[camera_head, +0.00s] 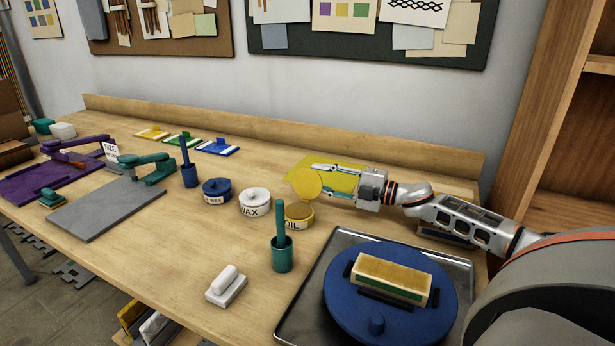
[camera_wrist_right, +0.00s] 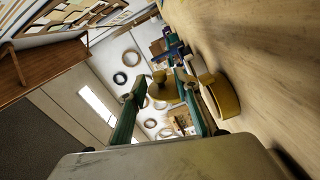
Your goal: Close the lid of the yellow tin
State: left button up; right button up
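The yellow tin (camera_head: 299,222), with "OIL" lettering on its side, stands on the wooden bench. Its round lid (camera_head: 305,182) is raised, standing tilted up above the tin. My right gripper (camera_head: 321,179) comes in from the right, its fingers spread just beside the raised lid. In the right wrist view the open fingers (camera_wrist_right: 158,84) frame the lid (camera_wrist_right: 163,88), and the tin (camera_wrist_right: 222,97) shows beyond one finger. Whether a finger touches the lid cannot be told. My left gripper is not in view.
A white wax tin (camera_head: 255,203) and a blue tin (camera_head: 216,190) stand left of the yellow tin. A green cup with a handle (camera_head: 282,254) stands in front. A metal tray (camera_head: 296,325) holds a blue disc (camera_head: 345,310). A yellow sheet (camera_head: 345,178) lies behind the gripper.

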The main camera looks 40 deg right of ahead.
aim_at(309, 175)
jog(key=shift+w+a, duration=0.25)
jog(key=shift+w, duration=0.25)
jog(key=shift+x, duration=1.25)
jog(key=shift+w+a, duration=0.1)
jog(key=shift+w, duration=0.05)
jog(key=shift+c, duration=0.4)
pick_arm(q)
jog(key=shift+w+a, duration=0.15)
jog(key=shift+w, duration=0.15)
pick_arm(e)
grip_shut()
